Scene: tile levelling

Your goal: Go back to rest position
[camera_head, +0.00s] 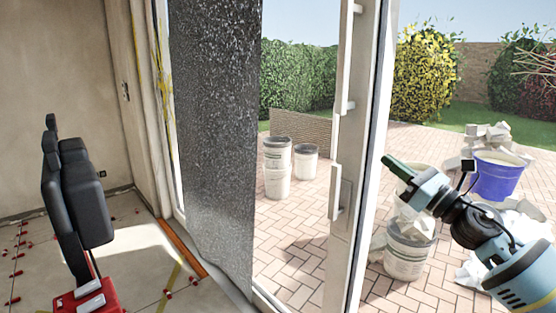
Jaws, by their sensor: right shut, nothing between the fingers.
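My right gripper (394,163) is at the end of the arm that comes in from the lower right. It is raised and tilted, pointing up and to the left. Its narrow green fingers are shut with nothing between them. In the picture it lies across the patio outside, just right of the white door frame, and touches nothing that I can make out. My left gripper is not in view.
A white-framed glass door (363,150) stands mid-view beside a dark speckled panel (215,130). A black padded object on a red base (85,200) stands at left. Red levelling clips dot the tiled floor (120,255). Outside are buckets (277,170) and a blue tub (497,178).

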